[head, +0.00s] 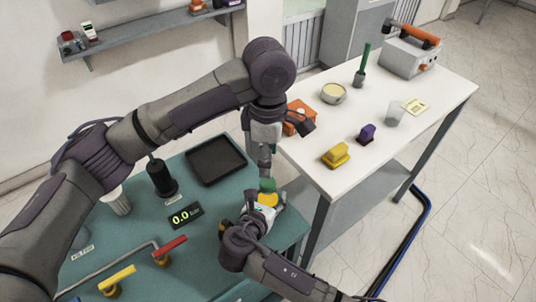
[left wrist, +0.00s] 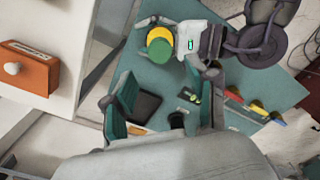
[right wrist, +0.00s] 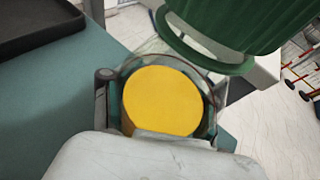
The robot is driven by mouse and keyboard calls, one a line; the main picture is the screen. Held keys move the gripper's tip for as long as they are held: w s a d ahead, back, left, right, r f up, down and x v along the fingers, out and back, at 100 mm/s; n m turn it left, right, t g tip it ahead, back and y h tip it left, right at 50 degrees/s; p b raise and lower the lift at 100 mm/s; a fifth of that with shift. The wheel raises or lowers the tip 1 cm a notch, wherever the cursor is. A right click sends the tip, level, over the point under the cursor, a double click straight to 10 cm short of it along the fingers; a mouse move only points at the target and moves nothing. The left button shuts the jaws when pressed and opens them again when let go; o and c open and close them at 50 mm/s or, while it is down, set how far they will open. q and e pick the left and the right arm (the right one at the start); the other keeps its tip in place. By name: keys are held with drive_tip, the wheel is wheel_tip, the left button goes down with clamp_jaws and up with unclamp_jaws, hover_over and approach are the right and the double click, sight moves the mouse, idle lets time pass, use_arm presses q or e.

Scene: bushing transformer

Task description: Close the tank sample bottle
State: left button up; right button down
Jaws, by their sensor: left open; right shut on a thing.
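The tank sample bottle (head: 268,199) shows yellow contents. My right gripper (head: 257,207) is shut on it above the teal bench. The green cap (head: 267,185) shows at the bottle's top. In the left wrist view the green cap (left wrist: 159,50) covers part of the yellow bottle (left wrist: 160,33). In the right wrist view the ribbed green cap (right wrist: 225,25) shows above the round yellow face of the bottle (right wrist: 162,101); I cannot tell whether it is seated. My left gripper (head: 266,164) hangs just above the cap, open, its fingers apart in the left wrist view (left wrist: 165,88).
A black tray (head: 216,160), a black bottle-like object (head: 161,177), a display reading 0.0 (head: 185,216), and red (head: 170,246) and yellow (head: 117,278) valve handles occupy the teal bench. A white table (head: 375,140) with several small objects stands to the right.

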sight(268, 182)
use_arm(q)
drive_tip(key=shift+s+f, duration=0.1)
drive_tip(key=shift+f, duration=3.95)
drive_tip(key=c, duration=1)
drive_tip(key=o, duration=1.1)
drive_tip(key=shift+r, duration=2.3)
